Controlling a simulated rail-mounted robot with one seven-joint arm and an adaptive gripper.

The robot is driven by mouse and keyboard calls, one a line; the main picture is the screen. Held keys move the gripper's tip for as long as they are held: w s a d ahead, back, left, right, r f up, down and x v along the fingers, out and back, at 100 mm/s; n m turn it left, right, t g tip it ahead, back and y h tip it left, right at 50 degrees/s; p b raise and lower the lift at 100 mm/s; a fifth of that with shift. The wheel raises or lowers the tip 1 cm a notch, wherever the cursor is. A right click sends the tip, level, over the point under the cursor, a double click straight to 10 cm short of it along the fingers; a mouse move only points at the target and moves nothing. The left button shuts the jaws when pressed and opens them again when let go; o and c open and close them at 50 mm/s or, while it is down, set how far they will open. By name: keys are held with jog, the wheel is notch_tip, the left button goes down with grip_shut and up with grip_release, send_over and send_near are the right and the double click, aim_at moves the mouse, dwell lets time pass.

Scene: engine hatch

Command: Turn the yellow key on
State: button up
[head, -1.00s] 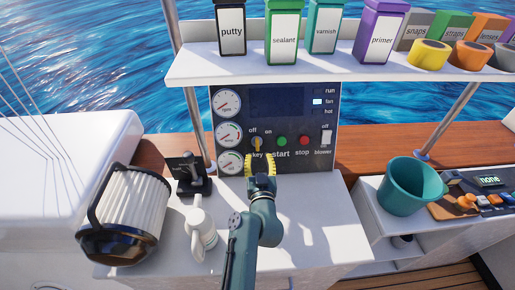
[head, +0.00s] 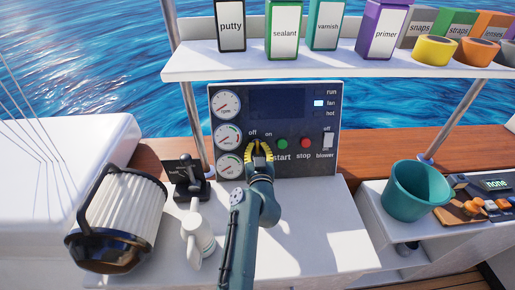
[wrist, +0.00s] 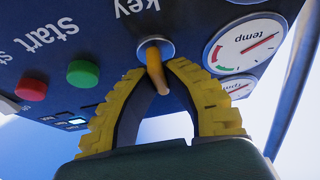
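The yellow key (wrist: 155,70) sticks out of a round metal lock on the dark control panel, under the "off" and "on" labels. In the head view the key (head: 257,146) shows between my gripper's yellow fingers, its top toward the "off" side. My gripper (wrist: 158,72) is open around the key, one fingertip on each side of it. The tips are very close to the key; I cannot tell whether either touches it. In the head view my gripper (head: 258,150) hides the "key" label.
Right of the key are the green start button (head: 282,143), red stop button (head: 305,143) and white blower switch (head: 328,141). Gauges (head: 228,136) are at left. A shelf (head: 340,63) overhangs the panel.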

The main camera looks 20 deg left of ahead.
grip_shut()
jog(key=shift+s+r+m+p, duration=0.1)
jog(key=shift+m+p, duration=0.3)
jog(key=shift+p, duration=0.25)
jog(key=m+h+p, duration=0.1)
jog(key=m+p, duration=0.1)
jog(key=p, duration=0.1)
jog(key=shift+r+h, duration=0.15)
jog(key=shift+h, duration=0.15)
jog(key=m+h+p, duration=0.1)
jog(key=m+p, duration=0.2)
jog(key=shift+m, duration=0.4)
jog(key=m+h, duration=0.1)
jog(key=m+p, duration=0.1)
jog(key=m, duration=0.1)
jog(key=m+h, duration=0.1)
jog(key=shift+f+h+p, duration=0.25)
jog(key=shift+h+p, duration=0.05)
jog(key=shift+f+m+g+h, duration=0.15)
jog(key=shift+m+h, duration=0.15)
jog(key=shift+m, duration=0.75)
jog(key=shift+m+g+h, duration=0.15)
jog(key=shift+m+h, duration=0.15)
jog(key=shift+m, duration=0.75)
jog(key=o, duration=0.7)
grip_release()
jog(key=shift+c, duration=0.2)
